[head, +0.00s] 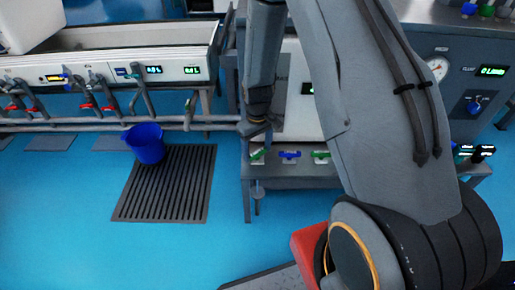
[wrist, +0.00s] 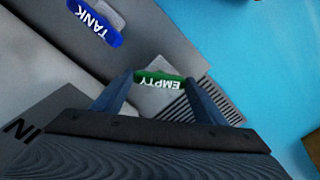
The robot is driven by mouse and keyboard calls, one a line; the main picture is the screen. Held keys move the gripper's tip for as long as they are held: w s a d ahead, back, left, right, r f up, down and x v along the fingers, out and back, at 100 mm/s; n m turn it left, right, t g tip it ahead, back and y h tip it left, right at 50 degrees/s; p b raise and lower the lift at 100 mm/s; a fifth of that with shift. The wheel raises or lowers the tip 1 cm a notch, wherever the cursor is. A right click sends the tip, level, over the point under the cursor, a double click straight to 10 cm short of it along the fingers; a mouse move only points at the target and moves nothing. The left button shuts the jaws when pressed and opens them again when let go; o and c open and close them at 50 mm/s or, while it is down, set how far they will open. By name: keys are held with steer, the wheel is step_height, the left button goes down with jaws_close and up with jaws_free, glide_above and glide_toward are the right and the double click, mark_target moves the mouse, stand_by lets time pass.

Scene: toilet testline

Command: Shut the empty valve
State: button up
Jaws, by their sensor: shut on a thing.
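The empty valve has a green handle lettered EMPTY, which shows upside down in the wrist view (wrist: 160,79). My gripper (wrist: 159,84) has one finger at each end of this handle and is shut on it. In the head view, the green handle (head: 257,155) is at the left end of a low grey ledge, with my gripper (head: 258,143) right over it. The fingers partly hide the handle there. The handle looks crosswise between the fingers; whether the valve is open or shut I cannot tell.
A blue TANK handle (wrist: 95,22) is beside it, also seen in the head view (head: 290,154). Another green handle (head: 321,154) is further right. A blue bucket (head: 145,143) stands on a floor grate (head: 170,195).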

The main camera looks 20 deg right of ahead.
mark_target(257, 152)
steer(key=m+p, duration=0.2)
steer(key=m, duration=0.1)
steer(key=shift+r, duration=0.1)
steer(key=shift+m+p, duration=0.95)
steer(key=shift+m, duration=1.05)
steer(key=o, duration=1.1)
steer(key=shift+c, duration=0.2)
step_height(257, 152, up, 8)
steer(key=shift+f+p, duration=0.2)
steer(key=shift+p, duration=0.25)
